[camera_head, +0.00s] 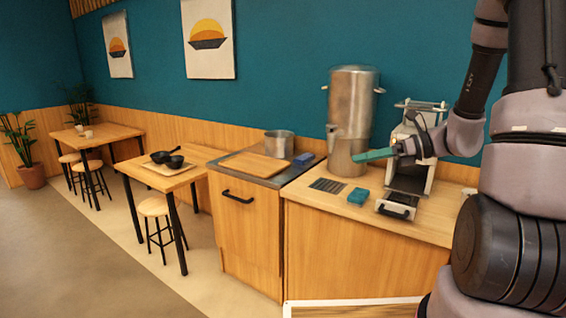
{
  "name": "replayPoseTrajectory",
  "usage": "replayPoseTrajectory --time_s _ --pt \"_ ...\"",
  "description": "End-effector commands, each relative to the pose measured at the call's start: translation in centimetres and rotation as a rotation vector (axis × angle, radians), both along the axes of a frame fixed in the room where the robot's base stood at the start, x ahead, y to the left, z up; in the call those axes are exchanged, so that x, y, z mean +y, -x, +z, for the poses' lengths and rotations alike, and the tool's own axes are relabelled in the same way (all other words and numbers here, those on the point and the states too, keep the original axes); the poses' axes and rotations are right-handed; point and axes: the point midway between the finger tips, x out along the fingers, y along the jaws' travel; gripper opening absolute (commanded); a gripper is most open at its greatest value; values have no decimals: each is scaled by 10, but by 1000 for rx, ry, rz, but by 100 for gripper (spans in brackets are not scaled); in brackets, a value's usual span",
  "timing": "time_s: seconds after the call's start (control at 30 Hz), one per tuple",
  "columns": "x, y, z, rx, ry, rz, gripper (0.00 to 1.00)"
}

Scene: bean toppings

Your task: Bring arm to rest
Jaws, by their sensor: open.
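My arm comes in from the right side and bends down over the right counter. My gripper (392,151) is at its end, in front of the steel urn and the white-and-black machine, above the counter top. It points to the left and its jaws are open. A long teal piece shows at its tip; I cannot tell whether it is a finger of the gripper or a separate thing. My arm hides part of the wall and the counter's right end.
A tall steel urn (352,88), a machine (408,180) and a teal block (358,196) stand on the right counter (330,207). A pot (279,144), a wooden board (254,166) and a blue block (304,158) are on the left counter.

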Motion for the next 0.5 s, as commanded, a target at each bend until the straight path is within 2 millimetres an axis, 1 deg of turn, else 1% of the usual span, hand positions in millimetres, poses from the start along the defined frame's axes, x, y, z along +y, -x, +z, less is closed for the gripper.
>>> replayPoseTrajectory --time_s 0.03,0.1,0.2,0.37,0.5 --pt "9 13 13 -82 81 83 52" --pt "16 32 24 -191 195 198 52" --pt "21 57 38 -352 359 358 52" --pt "17 90 59 -620 626 601 52" --pt "5 112 81 -856 864 798 52"
